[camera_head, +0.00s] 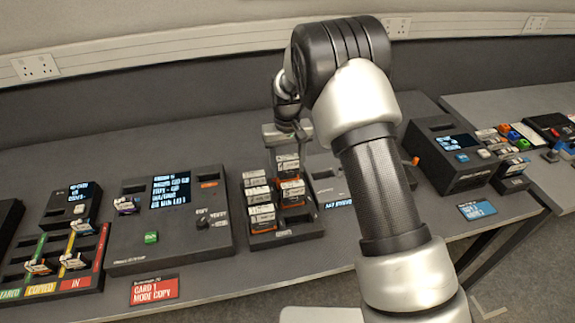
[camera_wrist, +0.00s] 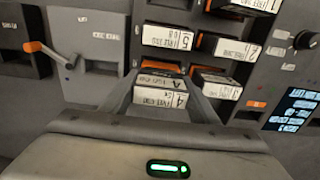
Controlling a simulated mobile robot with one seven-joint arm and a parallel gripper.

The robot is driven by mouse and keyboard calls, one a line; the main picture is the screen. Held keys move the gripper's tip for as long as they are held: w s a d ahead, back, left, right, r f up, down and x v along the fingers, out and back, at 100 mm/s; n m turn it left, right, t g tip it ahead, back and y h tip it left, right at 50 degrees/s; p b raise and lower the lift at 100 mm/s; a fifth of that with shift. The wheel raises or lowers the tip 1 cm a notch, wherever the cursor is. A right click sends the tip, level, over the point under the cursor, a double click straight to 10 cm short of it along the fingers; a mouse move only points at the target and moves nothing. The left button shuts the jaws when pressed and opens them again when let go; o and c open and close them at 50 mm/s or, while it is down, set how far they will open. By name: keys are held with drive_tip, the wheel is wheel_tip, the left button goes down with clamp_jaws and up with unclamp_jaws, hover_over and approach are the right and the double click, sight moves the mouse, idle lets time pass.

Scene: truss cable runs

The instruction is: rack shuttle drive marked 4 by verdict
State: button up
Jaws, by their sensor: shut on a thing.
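My gripper (camera_head: 287,140) is over the back right of a dark drive rack (camera_head: 285,238). It is shut on a white-labelled drive (camera_head: 288,163). In the wrist view the held drive's label (camera_wrist: 160,98) reads 4, between the two fingers. Whether this drive is seated in a slot or just above it I cannot tell. Other white-labelled drives stand in the rack, among them one at front left (camera_head: 262,217) and one at middle right (camera_head: 292,191). In the wrist view a drive marked 5 (camera_wrist: 167,37) stands near the held one.
A console with a lit screen (camera_head: 171,190) and a green button stands left of the rack. Further left is a tray with green, yellow and red lanes (camera_head: 75,283). A red card (camera_head: 154,290) lies in front. Another screened unit (camera_head: 455,155) stands right of my arm.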

sight(288, 158)
drive_tip(key=shift+f+b, duration=1.45)
drive_tip(key=shift+f, duration=0.55)
idle(1.2)
idle(0.4)
drive_tip(key=o, duration=1.7)
drive_tip(key=shift+a+r, duration=0.1)
drive_tip(key=shift+r, duration=0.05)
drive_tip(key=shift+r+p, duration=2.1)
drive_tip(key=shift+r, duration=1.55)
